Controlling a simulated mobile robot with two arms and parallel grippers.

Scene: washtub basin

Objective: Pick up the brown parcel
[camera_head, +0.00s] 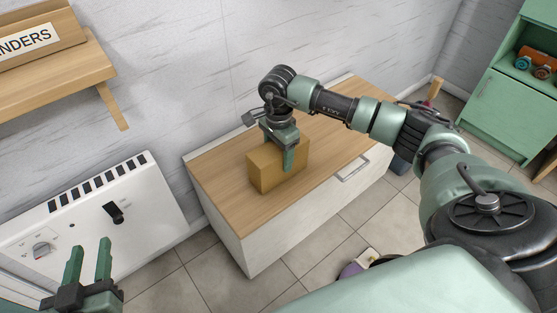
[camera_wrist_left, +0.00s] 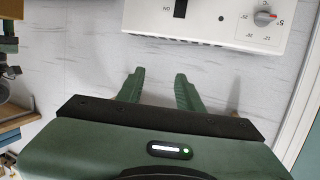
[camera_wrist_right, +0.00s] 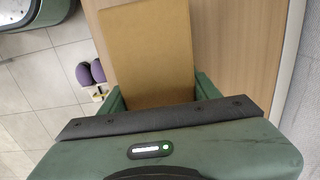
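The brown parcel (camera_head: 264,171) is a plain box resting on the wooden top of a low white cabinet. In the right wrist view the parcel (camera_wrist_right: 150,50) fills the space between the fingers. My right gripper (camera_head: 278,150) points down over the parcel, with a finger on either side of it. The fingers are touching or very close to its sides; I cannot tell whether they press on it. My left gripper (camera_head: 88,262) is at the lower left, away from the parcel. Its fingers are apart with nothing between them, as the left wrist view (camera_wrist_left: 160,85) shows.
The cabinet top (camera_head: 225,182) is otherwise bare. A white heater (camera_head: 90,215) stands against the wall at left, below a wooden shelf (camera_head: 60,75). A green shelf unit (camera_head: 510,115) is at the right. Purple items (camera_head: 352,270) lie on the tiled floor before the cabinet.

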